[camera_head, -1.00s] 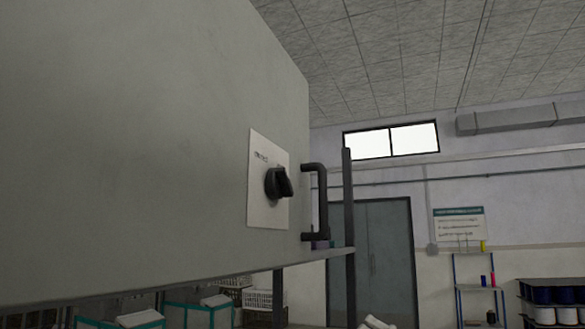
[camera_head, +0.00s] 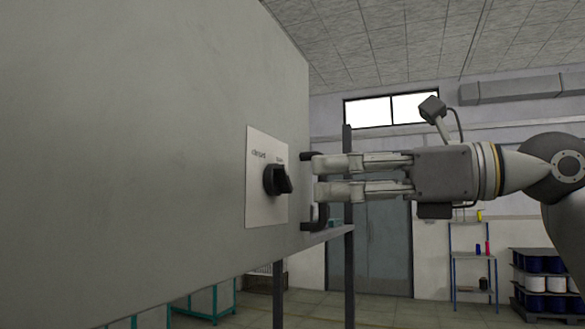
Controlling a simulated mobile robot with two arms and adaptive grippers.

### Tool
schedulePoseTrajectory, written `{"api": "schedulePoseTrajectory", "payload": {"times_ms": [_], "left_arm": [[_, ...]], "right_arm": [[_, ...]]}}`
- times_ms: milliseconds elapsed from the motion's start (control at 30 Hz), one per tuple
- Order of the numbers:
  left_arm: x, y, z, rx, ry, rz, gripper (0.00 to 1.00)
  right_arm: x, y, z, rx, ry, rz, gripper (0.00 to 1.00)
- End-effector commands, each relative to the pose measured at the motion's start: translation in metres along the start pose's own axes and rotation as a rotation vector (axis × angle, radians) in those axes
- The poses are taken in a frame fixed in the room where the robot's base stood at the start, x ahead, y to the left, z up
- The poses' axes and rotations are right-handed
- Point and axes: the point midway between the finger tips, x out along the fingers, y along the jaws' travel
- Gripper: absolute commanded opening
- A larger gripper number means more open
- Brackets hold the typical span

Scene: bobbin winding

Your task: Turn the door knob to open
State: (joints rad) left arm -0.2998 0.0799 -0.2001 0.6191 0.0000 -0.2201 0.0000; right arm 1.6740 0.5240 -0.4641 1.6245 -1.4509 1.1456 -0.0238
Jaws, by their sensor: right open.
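A black knob (camera_head: 278,180) sits on a pale label plate (camera_head: 262,210) fixed to the large grey cabinet front (camera_head: 150,150). The plate bears small lettering near its top. My left gripper is not in view.
A dark post (camera_head: 349,280) stands under the cabinet's right edge. Farther back are a grey double door (camera_head: 370,250), a shelf rack (camera_head: 472,262) and stacked spools (camera_head: 545,285). Teal-framed crates (camera_head: 205,300) are below. The floor at lower centre is clear.

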Motion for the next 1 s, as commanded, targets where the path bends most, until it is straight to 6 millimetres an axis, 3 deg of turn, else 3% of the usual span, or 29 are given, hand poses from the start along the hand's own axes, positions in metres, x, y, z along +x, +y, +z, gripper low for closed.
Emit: {"api": "schedulePoseTrajectory", "payload": {"times_ms": [100,333,733,1000], "left_arm": [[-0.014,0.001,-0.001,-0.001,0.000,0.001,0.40],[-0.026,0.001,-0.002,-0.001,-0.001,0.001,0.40],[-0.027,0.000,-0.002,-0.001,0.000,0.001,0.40],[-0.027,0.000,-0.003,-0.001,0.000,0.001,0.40]], "right_arm": [[0.025,0.001,0.004,0.002,0.000,0.005,0.60],[0.057,0.000,0.003,0.002,-0.001,0.004,0.60],[0.066,0.000,0.000,0.003,-0.002,0.002,0.60],[0.066,0.000,0.000,0.002,-0.002,0.002,0.28]]}}
